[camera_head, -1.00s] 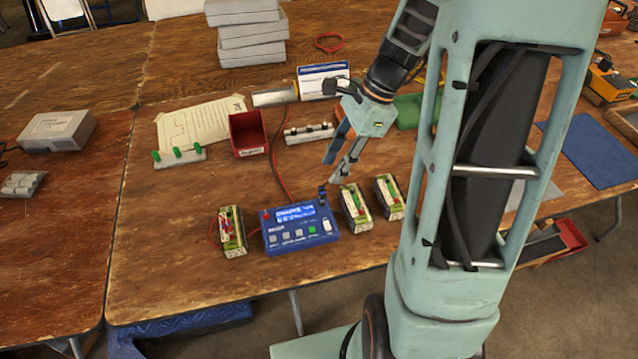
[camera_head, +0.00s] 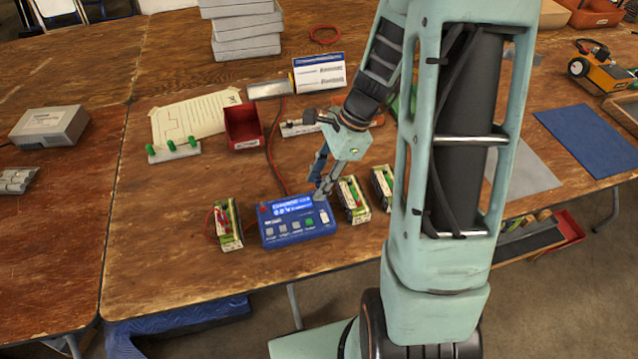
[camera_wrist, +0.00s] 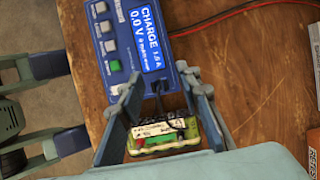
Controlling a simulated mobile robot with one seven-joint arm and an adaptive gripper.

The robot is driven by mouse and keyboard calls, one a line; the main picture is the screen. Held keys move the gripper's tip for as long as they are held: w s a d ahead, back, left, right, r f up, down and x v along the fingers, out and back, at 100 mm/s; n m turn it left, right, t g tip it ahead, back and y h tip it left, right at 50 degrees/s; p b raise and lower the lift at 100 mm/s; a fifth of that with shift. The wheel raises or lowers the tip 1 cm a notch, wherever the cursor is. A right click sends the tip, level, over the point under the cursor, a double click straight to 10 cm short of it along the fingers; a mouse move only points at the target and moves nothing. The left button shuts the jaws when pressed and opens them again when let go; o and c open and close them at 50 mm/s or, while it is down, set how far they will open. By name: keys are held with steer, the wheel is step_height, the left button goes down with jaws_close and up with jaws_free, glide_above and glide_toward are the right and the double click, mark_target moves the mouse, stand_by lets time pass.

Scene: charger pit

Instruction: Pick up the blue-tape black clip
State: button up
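The blue charger (camera_head: 298,229) lies on the wooden table and shows "CHARGE 0.0 V" in the wrist view (camera_wrist: 125,45). My gripper (camera_head: 321,182) is low over the charger's right rear corner, its fingers pointing down. In the wrist view my gripper (camera_wrist: 160,84) is open, its two fingers apart on either side of a small black clip or lead end (camera_wrist: 158,87) at the charger's edge. I cannot make out blue tape on it. A green-and-white battery pack (camera_wrist: 163,137) with black wires shows between the fingers; in the head view the clip is hidden by the gripper.
Battery packs stand close by: one (camera_head: 228,224) left of the charger, one (camera_head: 353,199) and another (camera_head: 382,186) to its right. A red bin (camera_head: 243,127) and a rack with green clips (camera_head: 173,151) are farther back. The table's front left is clear.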

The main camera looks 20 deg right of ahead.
mark_target(319, 179)
jaws_close()
steer(key=shift+r, duration=0.2)
steer(key=shift+r+p, duration=0.55)
steer(key=shift+p, duration=0.1)
step_height(319, 179, up, 2)
steer(key=shift+r+p, duration=0.1)
steer(key=shift+p, duration=0.8)
steer(key=s+r+p, duration=0.8)
steer(key=s+r, duration=0.1)
steer(key=s, duration=0.5)
steer(key=shift+r, duration=0.2)
